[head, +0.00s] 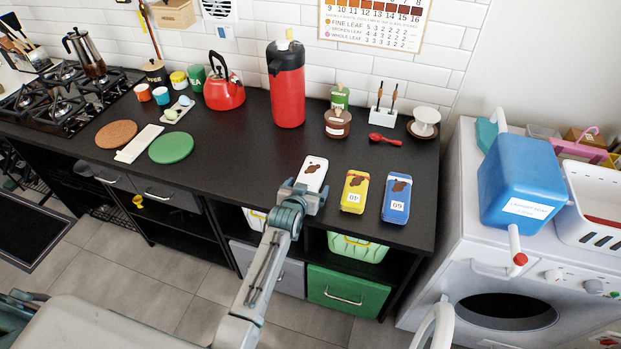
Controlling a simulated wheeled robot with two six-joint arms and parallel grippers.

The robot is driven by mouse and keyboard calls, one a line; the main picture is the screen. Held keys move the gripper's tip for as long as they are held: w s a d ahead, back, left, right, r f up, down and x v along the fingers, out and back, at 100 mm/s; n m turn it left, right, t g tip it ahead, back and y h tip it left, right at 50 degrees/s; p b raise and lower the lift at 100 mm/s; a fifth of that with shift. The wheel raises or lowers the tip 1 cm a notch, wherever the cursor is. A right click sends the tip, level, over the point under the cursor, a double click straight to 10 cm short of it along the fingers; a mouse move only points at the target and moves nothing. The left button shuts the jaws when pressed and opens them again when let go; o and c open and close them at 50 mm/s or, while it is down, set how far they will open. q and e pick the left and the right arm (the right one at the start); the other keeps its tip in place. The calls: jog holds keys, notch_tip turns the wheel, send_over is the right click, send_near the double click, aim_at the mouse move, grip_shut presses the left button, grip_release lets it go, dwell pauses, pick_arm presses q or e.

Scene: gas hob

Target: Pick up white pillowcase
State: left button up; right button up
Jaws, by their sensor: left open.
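I cannot make out a cloth pillowcase in the head view. A white pillow-shaped packet (313,171) with a brown mark lies on the black counter, left of a yellow packet (355,191) and a blue packet (397,198). My left gripper (303,193) is open at the near end of the white packet, over the counter's front edge. It overlaps the packet's lower end in the picture, and I cannot tell whether they touch. My right gripper is not in view.
A red flask (286,85) and red kettle (223,88) stand behind on the black counter (240,150). A green round mat (171,147) lies left. A washing machine (470,230) stands right, with a blue container (522,182) on top. The counter between mat and white packet is clear.

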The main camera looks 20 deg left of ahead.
pick_arm(q)
jog(key=c, duration=1.1)
jog(key=shift+r, duration=0.1)
jog(key=shift+c, duration=0.2)
